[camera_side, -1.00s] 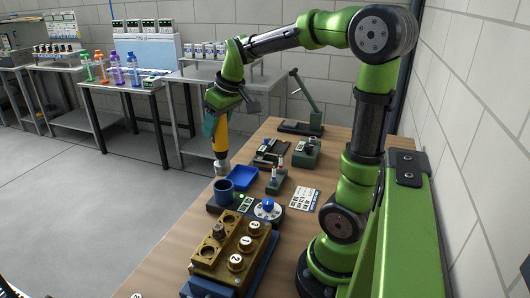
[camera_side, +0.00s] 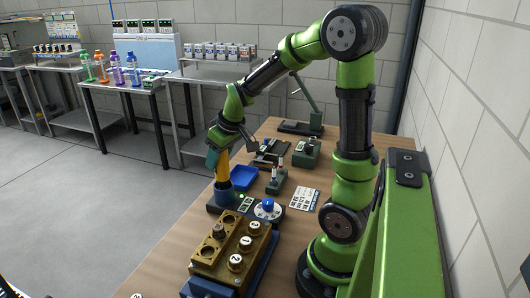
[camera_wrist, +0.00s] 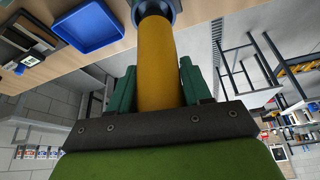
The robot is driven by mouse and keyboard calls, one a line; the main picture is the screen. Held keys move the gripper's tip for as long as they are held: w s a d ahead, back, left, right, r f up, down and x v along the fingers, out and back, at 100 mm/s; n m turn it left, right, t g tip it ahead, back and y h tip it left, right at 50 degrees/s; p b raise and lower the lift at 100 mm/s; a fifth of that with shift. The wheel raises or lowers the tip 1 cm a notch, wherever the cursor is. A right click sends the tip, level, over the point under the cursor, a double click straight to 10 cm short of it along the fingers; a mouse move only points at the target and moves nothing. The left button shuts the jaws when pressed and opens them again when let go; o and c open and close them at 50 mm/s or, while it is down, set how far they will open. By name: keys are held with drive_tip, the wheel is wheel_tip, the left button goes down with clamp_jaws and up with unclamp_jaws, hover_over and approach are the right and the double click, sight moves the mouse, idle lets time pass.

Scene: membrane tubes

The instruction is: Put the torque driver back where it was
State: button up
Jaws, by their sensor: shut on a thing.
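The torque driver (camera_side: 222,172) has a yellow body and stands nearly upright in my gripper (camera_side: 217,155), which is shut on its upper part. Its lower end is down in the mouth of the round dark-blue holder (camera_side: 224,195), so the tip is hidden. In the wrist view the yellow driver (camera_wrist: 156,58) runs between the teal fingers of my gripper (camera_wrist: 157,88) toward the blue rim of the holder (camera_wrist: 172,10). Whether the driver rests on the holder's bottom cannot be seen.
A blue tray (camera_side: 244,178) lies just behind the holder. A dark unit with a round dial (camera_side: 267,210) is to its right. A brass block with numbered caps (camera_side: 232,243) stands in front. A white printed card (camera_side: 305,199) lies on the wooden bench (camera_side: 160,268).

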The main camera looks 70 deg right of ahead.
drive_tip(key=shift+f, duration=0.1)
drive_tip(key=o, duration=1.2)
drive_tip(key=d+v, duration=0.1)
drive_tip(key=v, duration=1)
drive_tip(key=s+a+t+y, duration=0.1)
drive_tip(key=s+a, duration=0.1)
drive_tip(key=a, duration=0.4)
drive_tip(key=s+a+m+y, duration=0.1)
drive_tip(key=s+a, duration=0.2)
drive_tip(key=a, duration=0.3)
drive_tip(key=s+a+t, duration=0.1)
drive_tip(key=s+a, duration=0.1)
drive_tip(key=a, duration=0.4)
drive_tip(key=shift+s+a+f+m+t+y, duration=0.15)
drive_tip(key=shift+a+f+m+t+y, duration=0.15)
drive_tip(key=shift+a+m+y, duration=0.1)
drive_tip(key=shift+r, duration=0.1)
